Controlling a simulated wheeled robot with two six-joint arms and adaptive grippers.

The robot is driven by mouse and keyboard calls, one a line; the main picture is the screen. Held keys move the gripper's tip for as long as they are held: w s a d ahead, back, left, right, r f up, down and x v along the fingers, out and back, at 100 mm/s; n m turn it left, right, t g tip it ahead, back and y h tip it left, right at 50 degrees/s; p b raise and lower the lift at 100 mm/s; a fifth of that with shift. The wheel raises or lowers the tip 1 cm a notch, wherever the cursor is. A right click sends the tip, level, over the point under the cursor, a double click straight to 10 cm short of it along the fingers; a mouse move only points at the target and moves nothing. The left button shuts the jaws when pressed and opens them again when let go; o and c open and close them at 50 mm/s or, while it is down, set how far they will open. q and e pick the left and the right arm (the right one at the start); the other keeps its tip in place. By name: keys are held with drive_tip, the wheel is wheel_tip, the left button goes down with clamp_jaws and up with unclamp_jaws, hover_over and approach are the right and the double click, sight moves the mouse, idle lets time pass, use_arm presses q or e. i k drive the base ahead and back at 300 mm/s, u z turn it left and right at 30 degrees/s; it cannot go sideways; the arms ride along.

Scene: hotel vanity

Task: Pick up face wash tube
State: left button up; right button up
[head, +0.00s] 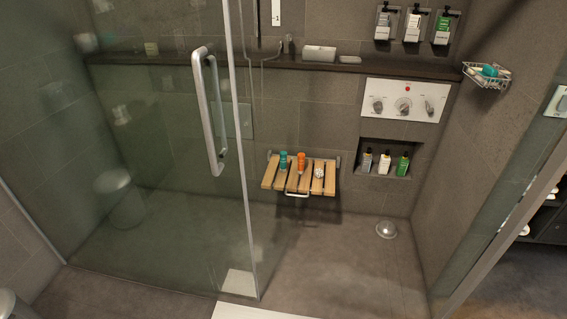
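Neither of my grippers is in the head view. A wooden slatted fold-down seat (269,172) is fixed to the shower's back wall. On it stand a teal container (283,161), an orange container (301,160) and a small white item (318,170). Several small bottles, one of them a green bottle (403,164), stand in the wall niche (374,150) to the right of the seat. Labels are too small to read, so I cannot tell which item is the face wash tube.
A glass door (150,200) with a metal handle (208,110) covers the left side. A dark ledge (270,64) holds a rolled towel (320,53). Several dispensers (412,25) hang above it. A wire basket (487,75) is on the right wall.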

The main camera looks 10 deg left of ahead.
sight(282, 155)
drive_tip(key=z, duration=0.3)
drive_tip(key=i, duration=0.8)
drive_tip(key=z, duration=0.3)
drive_tip(key=i, duration=1.25)
drive_tip(key=u, duration=0.2)
